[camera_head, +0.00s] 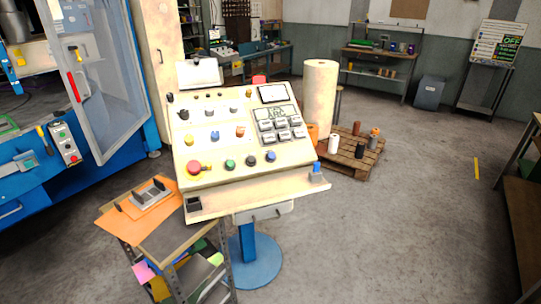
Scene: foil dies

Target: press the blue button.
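A cream control console (222,180) stands on a blue pedestal left of centre, its sloped face toward me. A round blue button (270,156) sits at the right end of the face's lowest row. In that row, to its left, are a dark button (251,160), a green button (230,164) and a large red button (193,168). Another small blue control (215,136) sits in the row above; its exact type is too small to tell. No part of my gripper shows, so its distance from the button cannot be seen.
A small cart (168,246) with an orange sheet stands close at the console's left front. A blue machine (40,190) with an open clear door is at left. A pallet (352,160) with spools and a tall roll are behind right. Floor at front right is clear.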

